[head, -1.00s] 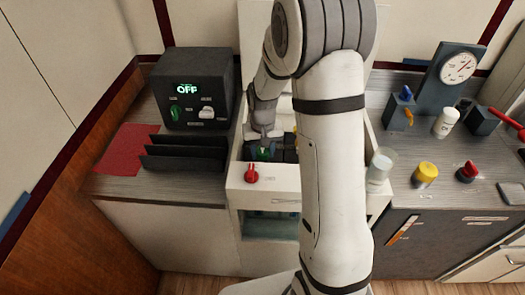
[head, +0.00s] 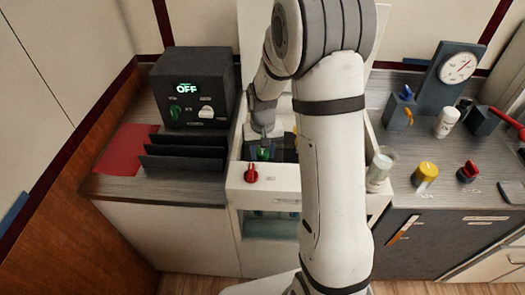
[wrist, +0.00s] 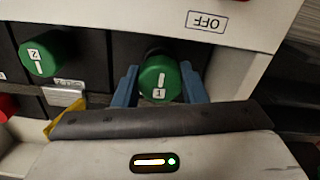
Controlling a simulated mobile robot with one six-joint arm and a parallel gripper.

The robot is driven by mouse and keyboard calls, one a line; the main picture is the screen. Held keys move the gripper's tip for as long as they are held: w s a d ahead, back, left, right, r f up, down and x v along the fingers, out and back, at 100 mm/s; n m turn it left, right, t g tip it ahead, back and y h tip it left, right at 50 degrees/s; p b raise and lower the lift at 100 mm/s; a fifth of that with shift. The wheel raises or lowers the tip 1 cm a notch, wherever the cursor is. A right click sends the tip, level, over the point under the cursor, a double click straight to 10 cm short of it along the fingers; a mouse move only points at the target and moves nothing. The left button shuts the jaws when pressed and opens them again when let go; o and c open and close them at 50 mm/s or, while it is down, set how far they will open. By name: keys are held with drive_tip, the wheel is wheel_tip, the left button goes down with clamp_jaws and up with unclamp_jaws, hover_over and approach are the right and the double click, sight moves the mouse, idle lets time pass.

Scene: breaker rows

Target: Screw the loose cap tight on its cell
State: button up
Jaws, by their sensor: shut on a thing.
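A green cap marked 1 (wrist: 160,78) sits in a dark panel in the wrist view, its white mark line pointing nearly straight up and down. My gripper (wrist: 160,86) has its two blue fingers on either side of this cap and is shut on it. A second green cap, marked 2 (wrist: 42,54), stands to the left, clear of the fingers. In the head view my gripper (head: 264,148) reaches down into the white cabinet (head: 282,181), over a green cap. The cell under the cap is hidden, and I cannot tell how tightly the cap sits.
A red knob (head: 251,174) is on the cabinet's front. A dark box reading OFF (head: 195,88) and dark dividers (head: 184,152) stand to the left. A clear jar (head: 379,170), a yellow knob (head: 425,173) and a gauge (head: 458,68) are to the right. The red mat is bare.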

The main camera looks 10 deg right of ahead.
sight(263, 151)
drive_tip(key=shift+f+b, duration=0.45)
drive_tip(key=shift+f, duration=0.3)
drive_tip(key=o, duration=1)
drive_tip(key=shift+r, duration=0.1)
drive_tip(key=shift+r, duration=3.85)
